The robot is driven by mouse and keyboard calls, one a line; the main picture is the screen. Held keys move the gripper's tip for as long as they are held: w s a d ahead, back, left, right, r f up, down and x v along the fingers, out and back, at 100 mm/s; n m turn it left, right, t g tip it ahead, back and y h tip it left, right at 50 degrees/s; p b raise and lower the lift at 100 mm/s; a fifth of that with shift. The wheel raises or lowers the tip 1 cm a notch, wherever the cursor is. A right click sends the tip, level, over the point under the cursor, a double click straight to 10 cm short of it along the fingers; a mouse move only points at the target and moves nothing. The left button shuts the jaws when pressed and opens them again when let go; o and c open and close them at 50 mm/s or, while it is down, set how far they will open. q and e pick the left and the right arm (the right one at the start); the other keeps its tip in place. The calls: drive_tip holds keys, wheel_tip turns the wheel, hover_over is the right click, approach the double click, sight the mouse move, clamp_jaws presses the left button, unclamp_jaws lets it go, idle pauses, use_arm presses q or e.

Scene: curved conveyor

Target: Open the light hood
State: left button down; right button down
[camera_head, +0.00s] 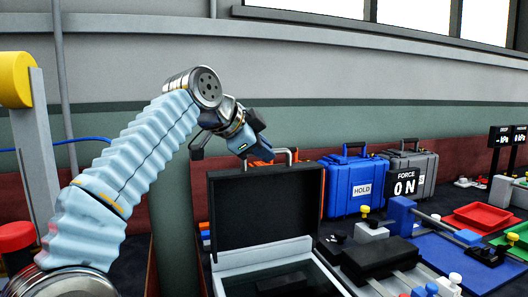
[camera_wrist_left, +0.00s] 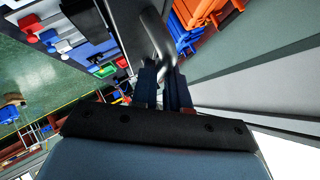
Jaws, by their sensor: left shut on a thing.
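The light hood (camera_head: 262,210) is a black, box-like lid standing raised, nearly upright, at the back of a pale grey case (camera_head: 232,278). Its dark hollow inside faces me. A metal bar handle (camera_head: 291,151) shows above its top edge, and its tube shows large in the left wrist view (camera_wrist_left: 156,35). My left gripper (camera_head: 264,157) is behind the hood's top edge at this handle. In the left wrist view its two dark fingers (camera_wrist_left: 163,88) are shut on the handle. The hood partly hides the fingertips. My right gripper is in neither view.
A blue case (camera_head: 338,189) marked HOLD and a grey case (camera_head: 421,164) stand right of the hood. A FORCE display (camera_head: 405,187) reads 0 N. Red (camera_head: 482,216) and blue trays lie farther right. A yellow-topped post (camera_head: 36,135) stands left. Orange bins sit behind the hood.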

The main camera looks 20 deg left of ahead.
use_arm(q)
drive_tip(key=shift+w+a+f, duration=0.2)
drive_tip(key=shift+w+a, duration=0.1)
drive_tip(key=shift+w, duration=0.15)
drive_tip(key=c, duration=1.1)
unclamp_jaws()
drive_tip(key=shift+s+r, duration=0.1)
drive_tip(key=shift+r, duration=0.05)
drive_tip(key=v, duration=0.7)
drive_tip(key=shift+a+r, duration=0.1)
drive_tip(key=shift+a, duration=0.05)
